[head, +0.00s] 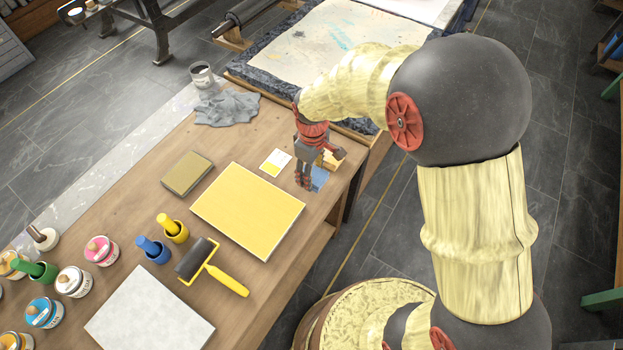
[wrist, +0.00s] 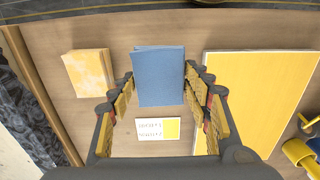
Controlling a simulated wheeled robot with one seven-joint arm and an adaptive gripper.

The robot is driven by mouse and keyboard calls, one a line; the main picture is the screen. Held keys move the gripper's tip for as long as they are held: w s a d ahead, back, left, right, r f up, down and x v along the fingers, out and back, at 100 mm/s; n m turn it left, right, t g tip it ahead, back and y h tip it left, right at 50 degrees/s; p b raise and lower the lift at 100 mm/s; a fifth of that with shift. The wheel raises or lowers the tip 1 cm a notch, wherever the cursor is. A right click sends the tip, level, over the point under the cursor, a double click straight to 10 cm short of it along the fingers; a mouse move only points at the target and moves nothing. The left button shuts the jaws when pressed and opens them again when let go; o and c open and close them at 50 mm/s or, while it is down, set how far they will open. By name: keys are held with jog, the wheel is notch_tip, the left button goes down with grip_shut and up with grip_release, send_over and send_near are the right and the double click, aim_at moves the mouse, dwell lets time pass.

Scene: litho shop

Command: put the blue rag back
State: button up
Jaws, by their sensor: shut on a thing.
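The blue rag (wrist: 158,76) is a folded blue block between my gripper's fingers in the wrist view. In the head view only a small part of the blue rag (head: 320,178) shows beside the fingers, near the table's right edge. My gripper (head: 304,184) points down there, and in the wrist view my gripper (wrist: 162,84) is shut on the rag from both sides. I cannot tell whether the rag touches the tabletop.
A small pale yellow block (wrist: 88,72) and a swatch card (wrist: 158,129) lie close by. A yellow panel (head: 248,210) is left of the gripper. A grey cloth (head: 228,107), a brown block (head: 187,174), a roller (head: 196,260) and several ink tins stand on the wooden table (head: 140,208).

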jog(key=shift+w+f, duration=0.2)
jog(key=shift+f, duration=0.05)
jog(key=shift+w+f+b, duration=0.15)
jog(key=shift+f+b, duration=0.25)
jog(key=shift+f, duration=0.5)
jog(key=shift+w+f+b, duration=0.1)
jog(key=shift+f+b, duration=0.25)
jog(key=shift+f, duration=0.5)
jog(key=shift+f, duration=0.15)
jog(key=o, duration=1.4)
jog(key=shift+o, duration=0.2)
notch_tip(320, 180, up, 12)
jog(key=p, duration=0.4)
jog(key=shift+r, duration=0.25)
